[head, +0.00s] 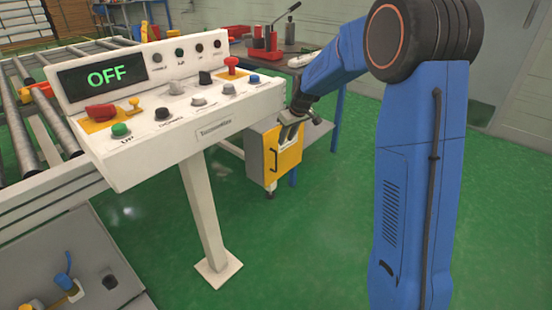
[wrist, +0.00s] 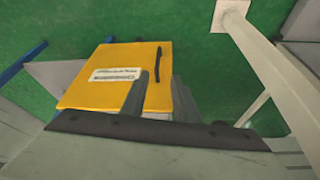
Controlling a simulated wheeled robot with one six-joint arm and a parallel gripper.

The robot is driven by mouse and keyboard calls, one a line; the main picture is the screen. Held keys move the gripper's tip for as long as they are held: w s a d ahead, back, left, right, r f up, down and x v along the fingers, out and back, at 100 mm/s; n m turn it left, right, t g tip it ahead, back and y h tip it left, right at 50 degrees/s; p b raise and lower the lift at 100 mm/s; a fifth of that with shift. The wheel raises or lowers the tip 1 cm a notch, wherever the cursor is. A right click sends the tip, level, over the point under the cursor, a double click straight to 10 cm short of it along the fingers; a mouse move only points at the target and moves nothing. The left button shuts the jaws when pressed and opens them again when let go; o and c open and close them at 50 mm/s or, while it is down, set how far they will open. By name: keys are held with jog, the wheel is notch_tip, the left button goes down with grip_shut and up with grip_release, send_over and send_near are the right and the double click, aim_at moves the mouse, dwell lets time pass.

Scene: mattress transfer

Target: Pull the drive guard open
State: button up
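The drive guard (head: 288,158) is a yellow panel with a dark vertical handle (head: 272,158) on a low grey box, beyond the control console. In the wrist view the yellow guard (wrist: 100,85) shows a white label, and its black bar handle (wrist: 158,64) is near the right edge. My gripper (head: 290,131) is at the top of the guard in the head view. In the wrist view its two fingers (wrist: 161,86) are apart, with the handle lying between and just ahead of their tips. I cannot tell whether they touch it. The guard looks closed.
The white console (head: 190,110) reads OFF and carries several knobs and buttons; its post (head: 205,210) stands left of the guard. A roller conveyor (head: 22,120) is at the left. A workbench (head: 290,52) with red tools is behind. Green floor (head: 310,240) is clear in front.

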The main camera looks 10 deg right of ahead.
jog(key=w, duration=0.1)
send_over(276, 170)
jog(key=f, duration=1.6)
jog(key=shift+w+d+f, duration=0.1)
jog(key=shift+w+f, duration=0.1)
jog(key=shift+w, duration=0.1)
grip_shut()
